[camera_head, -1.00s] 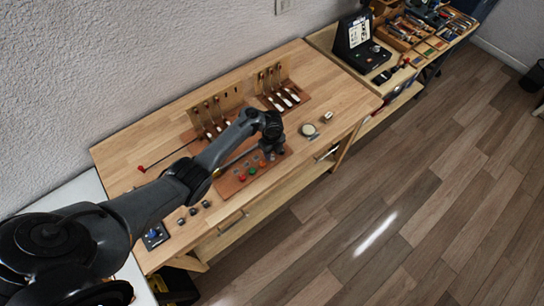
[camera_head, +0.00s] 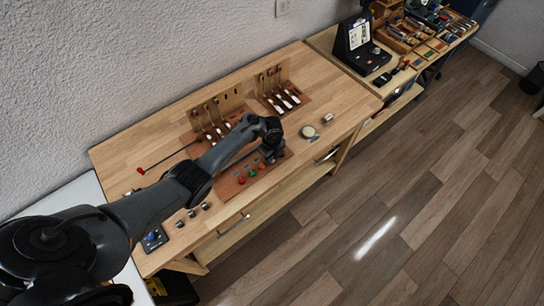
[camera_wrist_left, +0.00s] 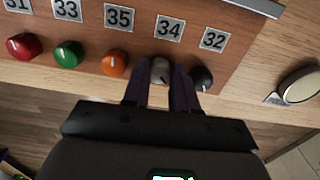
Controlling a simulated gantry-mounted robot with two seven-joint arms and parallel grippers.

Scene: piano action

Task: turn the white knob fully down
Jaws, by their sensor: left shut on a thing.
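The white knob (camera_wrist_left: 160,69), greyish-white in the left wrist view, sits below the label 34 on a brown panel (camera_wrist_left: 232,14). My left gripper (camera_wrist_left: 160,84) is shut on it, with one dark finger on each side. A pale line shows on the knob's top, running roughly up and down the picture. The fingers hide part of its sides. In the head view my left gripper (camera_head: 270,155) is over the right part of the panel, and the arm hides the knob. My right gripper is not in view.
A black knob (camera_wrist_left: 202,78) sits close to the right finger. Orange (camera_wrist_left: 115,62), green (camera_wrist_left: 68,54) and red (camera_wrist_left: 23,46) knobs stand to the left. A round pale disc (camera_head: 309,131) lies right of the panel. Levers (camera_head: 283,98) stand behind it.

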